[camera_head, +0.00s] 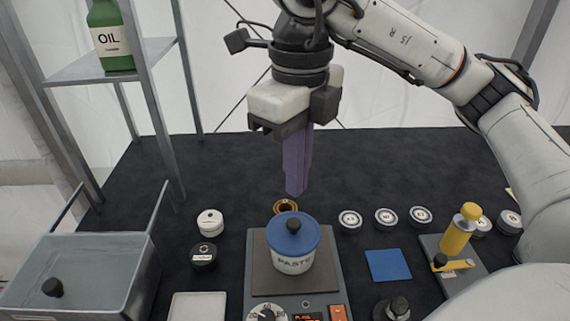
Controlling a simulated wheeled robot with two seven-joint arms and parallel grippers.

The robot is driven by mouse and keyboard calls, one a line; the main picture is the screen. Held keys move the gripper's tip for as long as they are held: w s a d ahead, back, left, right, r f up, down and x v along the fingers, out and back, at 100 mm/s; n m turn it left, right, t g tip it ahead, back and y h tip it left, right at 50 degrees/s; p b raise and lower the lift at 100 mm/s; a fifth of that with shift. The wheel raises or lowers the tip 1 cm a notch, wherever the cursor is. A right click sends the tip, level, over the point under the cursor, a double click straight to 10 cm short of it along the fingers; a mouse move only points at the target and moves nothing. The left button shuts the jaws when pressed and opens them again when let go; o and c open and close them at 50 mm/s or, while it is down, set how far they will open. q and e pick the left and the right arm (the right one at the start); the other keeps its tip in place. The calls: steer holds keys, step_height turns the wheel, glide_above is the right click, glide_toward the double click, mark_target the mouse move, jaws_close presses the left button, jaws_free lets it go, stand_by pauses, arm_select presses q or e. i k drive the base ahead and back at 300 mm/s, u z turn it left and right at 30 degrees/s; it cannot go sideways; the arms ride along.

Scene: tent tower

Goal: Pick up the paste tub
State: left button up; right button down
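The paste tub (293,262) is white with a blue lid and a black knob. It stands upright on the dark plate of a device with a dial, low in the middle of the head view. My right gripper (297,188) hangs above and behind the tub, apart from it. A long purple piece points down from its jaws. I cannot tell whether this is its closed fingers or something held. My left gripper is not in view.
A grey bin (85,262) stands at the left, below a shelf (105,72) with a green oil bottle (110,38). The dark table's back left is clear.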

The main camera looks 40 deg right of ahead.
mark_target(289, 265)
steer(key=k, duration=1)
